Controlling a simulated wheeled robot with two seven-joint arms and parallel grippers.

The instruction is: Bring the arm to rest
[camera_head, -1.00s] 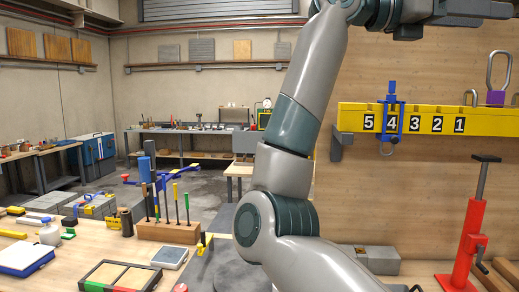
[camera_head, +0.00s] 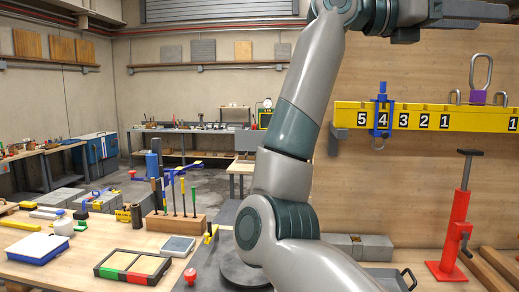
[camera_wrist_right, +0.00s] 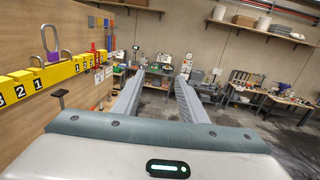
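My right arm (camera_head: 299,130) rises from the bottom edge through the middle of the head view and bends right at the top. My right gripper (camera_head: 490,12) is at the top right edge, high above the yellow numbered beam (camera_head: 430,118). In the right wrist view the two fingers of my right gripper (camera_wrist_right: 160,78) stand apart with nothing between them. The beam also shows at the left of that view (camera_wrist_right: 45,80). My left gripper is not in view.
A wooden bench (camera_head: 75,262) holds a framed tray (camera_head: 133,266), a tool block (camera_head: 176,220) and small items. A red jack stand (camera_head: 456,235) stands at right by the wood panel (camera_head: 435,70). Free floor lies behind the bench. The space in front of the fingers is clear.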

